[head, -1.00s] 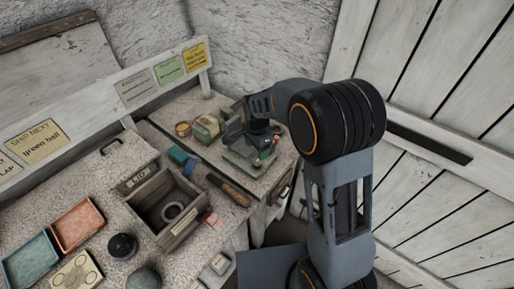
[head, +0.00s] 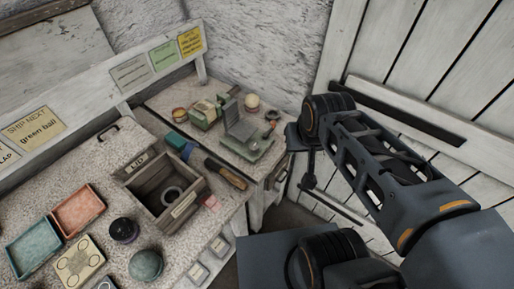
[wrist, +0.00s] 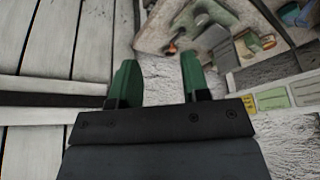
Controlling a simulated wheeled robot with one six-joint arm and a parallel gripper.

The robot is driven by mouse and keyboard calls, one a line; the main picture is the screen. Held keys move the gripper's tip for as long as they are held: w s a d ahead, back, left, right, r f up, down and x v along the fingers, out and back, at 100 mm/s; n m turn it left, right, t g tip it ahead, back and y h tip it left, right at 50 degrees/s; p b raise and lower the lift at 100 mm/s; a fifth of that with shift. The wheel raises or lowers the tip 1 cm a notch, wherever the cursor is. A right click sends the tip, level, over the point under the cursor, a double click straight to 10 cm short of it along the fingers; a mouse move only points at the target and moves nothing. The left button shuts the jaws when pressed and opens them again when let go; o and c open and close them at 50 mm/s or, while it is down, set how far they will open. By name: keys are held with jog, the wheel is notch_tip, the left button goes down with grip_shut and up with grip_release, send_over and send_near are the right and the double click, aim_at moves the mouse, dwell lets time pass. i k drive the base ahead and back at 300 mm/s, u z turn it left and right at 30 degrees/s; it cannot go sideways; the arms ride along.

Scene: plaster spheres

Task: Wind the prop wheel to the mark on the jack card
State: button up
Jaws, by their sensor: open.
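A grey-green jack-like device (head: 246,136) stands on the right-hand bench section. A small round part with red on it (head: 272,116), possibly the prop wheel, is at its right side; it also shows in the wrist view (wrist: 172,48). A yellow card (head: 190,42), a green card (head: 164,55) and a grey-white card (head: 131,73) are on the back rail; their small print is unreadable, so I cannot tell which is the jack card. My gripper shows in the wrist view (wrist: 158,76), with green fingers apart and nothing between them. It is right of the device, clear of it.
A white plank wall (head: 440,90) stands close on the right.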

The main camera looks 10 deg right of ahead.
aim_at(254, 147)
jog(key=u, duration=0.55)
jog(key=k, duration=1.25)
jog(key=u, duration=0.2)
jog(key=i, duration=0.9)
jog(key=u, duration=0.4)
